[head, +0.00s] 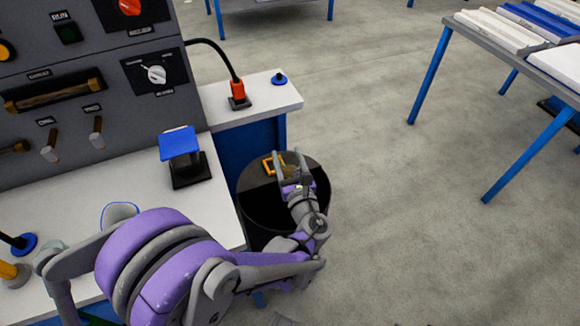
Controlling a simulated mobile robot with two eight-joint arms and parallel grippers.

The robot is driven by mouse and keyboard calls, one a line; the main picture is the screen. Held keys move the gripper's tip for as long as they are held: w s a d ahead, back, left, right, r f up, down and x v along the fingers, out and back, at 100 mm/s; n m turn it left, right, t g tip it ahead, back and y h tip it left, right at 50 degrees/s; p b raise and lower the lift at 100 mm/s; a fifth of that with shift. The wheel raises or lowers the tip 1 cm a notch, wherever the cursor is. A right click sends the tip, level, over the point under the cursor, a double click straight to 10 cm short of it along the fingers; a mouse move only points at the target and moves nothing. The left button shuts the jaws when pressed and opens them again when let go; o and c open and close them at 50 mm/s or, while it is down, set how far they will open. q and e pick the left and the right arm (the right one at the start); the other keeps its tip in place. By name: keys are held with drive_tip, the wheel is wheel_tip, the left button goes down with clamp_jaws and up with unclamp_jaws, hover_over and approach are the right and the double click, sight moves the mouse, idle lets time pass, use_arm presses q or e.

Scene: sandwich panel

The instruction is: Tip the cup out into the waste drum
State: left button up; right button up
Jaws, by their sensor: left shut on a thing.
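The waste drum (258,210) is a round black drum standing on the floor at the right end of the white bench. My left gripper (290,160) is over the drum's opening, with its fingers pointing away from me. It is shut on the cup, which is mostly hidden by the fingers. An orange squarish loop (268,166), which looks like the cup's handle, shows just left of the fingers. I cannot tell how far the cup is tilted or whether anything is in it. My right gripper is not in view.
A blue-rimmed round thing (119,212) is partly behind my arm. A blue-legged table (475,43) stands right; the floor between is clear.

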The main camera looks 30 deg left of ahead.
use_arm(q)
drive_tip(key=shift+d+f+n+g, duration=0.15)
drive_tip(key=shift+f+n+g, duration=0.25)
drive_tip(key=shift+f+n, duration=0.15)
drive_tip(key=d+f+n+g+h+p, duration=0.1)
drive_tip(key=d+f+n+g+h, duration=0.1)
drive_tip(key=d+f+n+h, duration=0.2)
drive_tip(key=shift+w+d+f+n+h+p, duration=0.15)
drive_tip(key=shift+d+f+n+h+p, duration=0.2)
drive_tip(key=shift+f+n+h, duration=2.25)
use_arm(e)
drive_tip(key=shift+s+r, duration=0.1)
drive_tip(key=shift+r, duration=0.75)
use_arm(q)
wheel_tip(320, 180, up, 2)
drive_tip(key=n+h, duration=0.1)
drive_tip(key=h, duration=0.1)
drive_tip(key=shift+h, duration=0.4)
drive_tip(key=shift+a, duration=0.15)
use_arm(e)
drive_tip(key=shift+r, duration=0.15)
